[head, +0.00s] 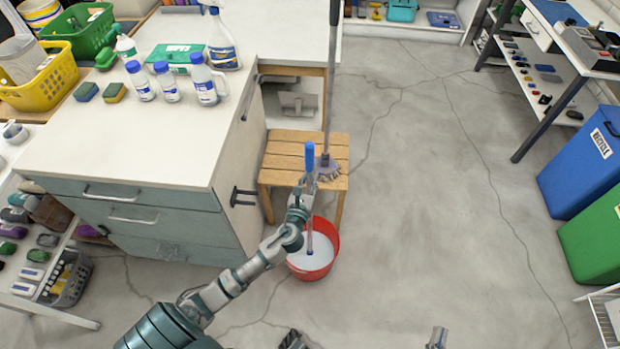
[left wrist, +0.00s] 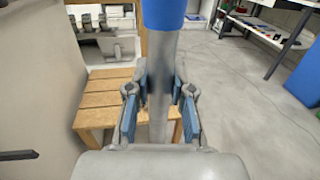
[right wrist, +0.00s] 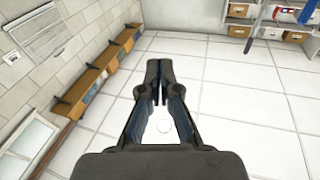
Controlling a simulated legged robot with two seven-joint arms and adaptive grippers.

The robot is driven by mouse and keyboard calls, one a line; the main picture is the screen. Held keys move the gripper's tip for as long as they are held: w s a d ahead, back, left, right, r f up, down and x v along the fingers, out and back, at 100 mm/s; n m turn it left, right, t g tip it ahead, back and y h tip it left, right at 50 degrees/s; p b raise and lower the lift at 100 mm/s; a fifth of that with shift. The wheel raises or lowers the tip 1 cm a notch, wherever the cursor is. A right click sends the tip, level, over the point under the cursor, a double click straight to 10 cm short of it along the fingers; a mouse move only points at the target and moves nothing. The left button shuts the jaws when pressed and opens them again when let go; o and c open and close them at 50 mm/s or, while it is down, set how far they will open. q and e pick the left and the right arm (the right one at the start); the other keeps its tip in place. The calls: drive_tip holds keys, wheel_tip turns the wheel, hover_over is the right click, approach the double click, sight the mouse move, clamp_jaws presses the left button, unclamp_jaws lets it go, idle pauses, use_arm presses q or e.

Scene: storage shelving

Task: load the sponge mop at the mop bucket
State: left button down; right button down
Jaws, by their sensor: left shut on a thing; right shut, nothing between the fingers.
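The mop, with a blue grip (head: 310,155) and a grey pole, stands nearly upright. Its lower pole (head: 310,240) reaches down into the red bucket (head: 328,264), which holds pale liquid. The mop's head is not visible. My left gripper (head: 302,190) is shut on the pole just below the blue grip. In the left wrist view, the left fingers (left wrist: 160,88) close around the grey pole (left wrist: 161,60), with the blue grip at the top. My right gripper (right wrist: 158,82) is shut and empty in the right wrist view, away from the mop and bucket.
A wooden stool (head: 290,150) stands behind the bucket, with a second, stringy mop (head: 328,171) at its right side. A counter (head: 180,165) with drawers is close on the left. Blue (head: 585,165) and green (head: 595,238) bins stand right. The floor between is clear.

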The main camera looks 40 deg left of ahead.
sight(308, 169)
use_arm(q)
drive_tip(key=shift+r+p, duration=0.45)
drive_tip(key=shift+p, duration=0.05)
drive_tip(key=shift+r+p, duration=1.9)
drive_tip(key=shift+p, duration=0.05)
drive_tip(key=shift+r+p, duration=0.85)
drive_tip(key=shift+p, duration=0.05)
drive_tip(key=shift+r+p, duration=0.3)
drive_tip(key=shift+p, duration=0.05)
use_arm(e)
drive_tip(key=s+d+f+g+h, duration=0.2)
drive_tip(key=s+d+f+g, duration=0.1)
drive_tip(key=s+f+g, duration=0.3)
drive_tip(key=s+d+f+g+h, duration=0.2)
drive_tip(key=s+d+f+g, duration=0.1)
drive_tip(key=s+f+g, duration=0.4)
drive_tip(key=shift+s+d+f+g, duration=0.15)
drive_tip(key=shift+s+d+g, duration=0.05)
drive_tip(key=shift+s+g, duration=0.7)
